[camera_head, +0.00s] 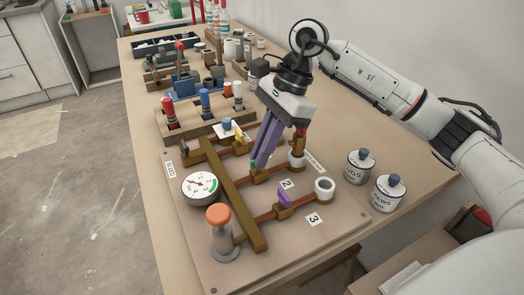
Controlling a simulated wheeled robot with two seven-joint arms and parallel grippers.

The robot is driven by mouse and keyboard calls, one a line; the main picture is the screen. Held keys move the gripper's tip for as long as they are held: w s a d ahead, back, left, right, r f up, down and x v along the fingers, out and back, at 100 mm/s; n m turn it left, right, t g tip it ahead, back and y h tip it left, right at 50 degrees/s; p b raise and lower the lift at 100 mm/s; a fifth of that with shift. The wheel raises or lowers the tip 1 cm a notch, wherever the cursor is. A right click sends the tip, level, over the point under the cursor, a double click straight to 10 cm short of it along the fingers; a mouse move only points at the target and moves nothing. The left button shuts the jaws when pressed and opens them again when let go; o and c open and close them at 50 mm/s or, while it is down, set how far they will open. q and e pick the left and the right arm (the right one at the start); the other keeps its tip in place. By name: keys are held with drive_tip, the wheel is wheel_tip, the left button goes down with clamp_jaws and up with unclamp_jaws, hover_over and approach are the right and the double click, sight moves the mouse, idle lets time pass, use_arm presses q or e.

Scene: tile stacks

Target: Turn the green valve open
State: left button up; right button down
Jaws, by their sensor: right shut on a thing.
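The green valve (253,165) sits on the middle pipe branch of a wooden valve board (330,222), beside the label 2. Only a small part of its green handle shows, as my gripper covers the rest. My right gripper (259,165) reaches down from the upper right, its long purple fingers shut on the green valve's handle. The handle's exact angle is hidden. My left gripper is not in view.
On the board are a yellow valve (241,138), a purple valve (285,196), a round gauge (201,187) and an orange-topped post (222,230). Two labelled jars (389,194) stand right. Wooden tool racks (203,122) crowd the far side.

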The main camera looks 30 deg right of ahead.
idle(0.4)
drive_tip(key=c, duration=1.9)
unclamp_jaws()
drive_tip(key=shift+r, duration=0.1)
drive_tip(key=v, duration=1)
drive_tip(key=shift+r, duration=0.1)
